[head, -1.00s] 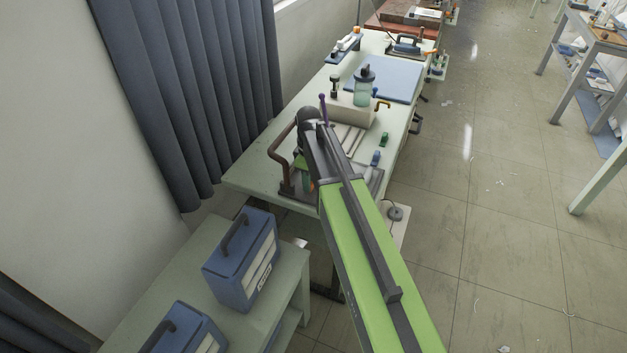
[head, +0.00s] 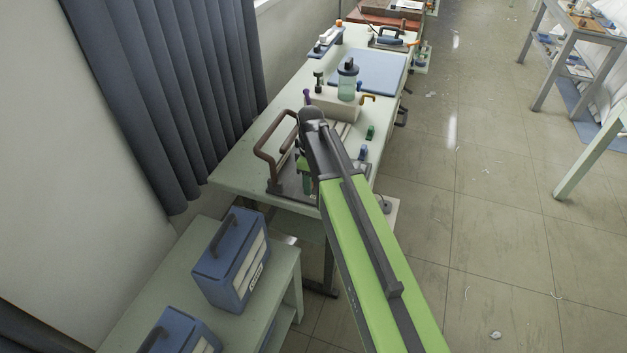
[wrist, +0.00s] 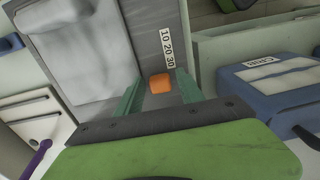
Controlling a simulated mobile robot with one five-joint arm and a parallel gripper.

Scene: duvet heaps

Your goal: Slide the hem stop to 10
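The hem stop, a small orange block (wrist: 159,83), sits on a dark grey plate (wrist: 150,35) in the wrist view. A white scale strip (wrist: 168,47) marked 10, 20, 30 lies beside its line of travel. The stop is near the 30 end, and 10 is farthest from it. My gripper (wrist: 159,77) is open, with one green finger on each side of the stop and a visible gap on both sides. In the head view my gripper (head: 305,182) is over the near end of the table, partly hidden by my arm; the stop is hidden there.
A brown handle (head: 262,155) rises left of my gripper on the pale green table (head: 235,165). A beige block (head: 335,105) with a jar (head: 347,82) stands behind. A blue labelled case (head: 232,262) is on a lower bench. A purple-knobbed lever (wrist: 38,150) shows at lower left.

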